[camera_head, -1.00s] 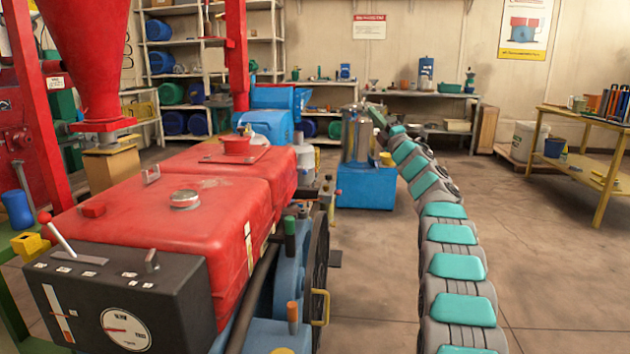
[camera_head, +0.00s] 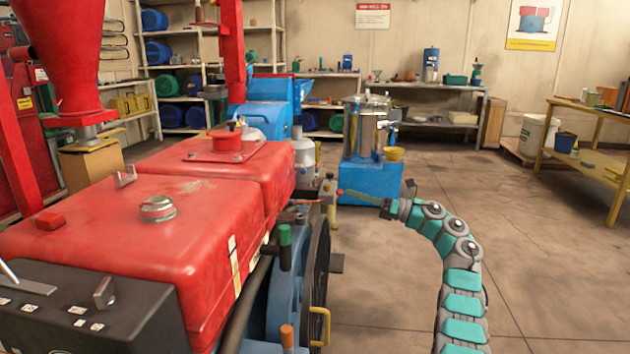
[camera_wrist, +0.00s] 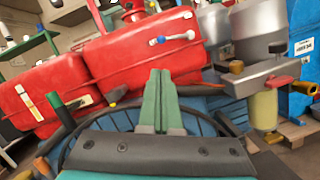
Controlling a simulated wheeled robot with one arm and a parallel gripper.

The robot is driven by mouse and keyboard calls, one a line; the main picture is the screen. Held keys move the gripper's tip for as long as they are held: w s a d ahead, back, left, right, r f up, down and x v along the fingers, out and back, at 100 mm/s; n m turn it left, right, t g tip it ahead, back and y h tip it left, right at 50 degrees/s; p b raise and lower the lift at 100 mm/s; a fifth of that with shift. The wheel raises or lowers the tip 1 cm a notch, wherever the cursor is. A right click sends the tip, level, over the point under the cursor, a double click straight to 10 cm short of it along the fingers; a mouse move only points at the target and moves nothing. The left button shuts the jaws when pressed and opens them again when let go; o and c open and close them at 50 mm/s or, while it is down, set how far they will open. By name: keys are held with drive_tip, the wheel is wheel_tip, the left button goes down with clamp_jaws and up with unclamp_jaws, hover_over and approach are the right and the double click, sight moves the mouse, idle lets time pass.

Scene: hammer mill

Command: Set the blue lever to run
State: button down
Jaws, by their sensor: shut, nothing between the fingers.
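My gripper (camera_head: 343,192) reaches left from the arm's bend, just right of the red engine (camera_head: 110,240). In the wrist view its two green fingers (camera_wrist: 160,75) are together and hold nothing. They point at the engine's red side (camera_wrist: 145,55). A small lever-like part with a blue end (camera_wrist: 156,41) and a white grip lies across that red side, beyond the fingertips. I cannot tell whether this is the blue lever, or read any run mark. The fingers appear apart from it. No clearly blue lever shows in the head view.
A green-handled lever (camera_head: 285,236) and an orange-handled one (camera_head: 287,336) stand beside the dark wheel (camera_head: 318,270). A steel pot (camera_head: 367,128) on a blue base (camera_head: 365,182) is behind my gripper. A yellow table (camera_head: 583,160) is at right. The floor between is clear.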

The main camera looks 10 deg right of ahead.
drive_tip(key=shift+s+f+n+g, duration=0.2)
drive_tip(key=shift+f+n+g, duration=0.25)
drive_tip(key=shift+f, duration=0.7)
drive_tip(key=shift+a, duration=0.1)
approach(303, 170)
drive_tip(key=w+a+f, duration=0.1)
drive_tip(key=a+f, duration=0.3)
drive_tip(key=shift+w+a+r+p, duration=0.4)
drive_tip(key=shift+r+p, duration=0.25)
drive_tip(key=shift+w+a+r+p, duration=0.35)
drive_tip(key=shift+a+r+p, duration=0.05)
drive_tip(key=shift+r+p, duration=0.25)
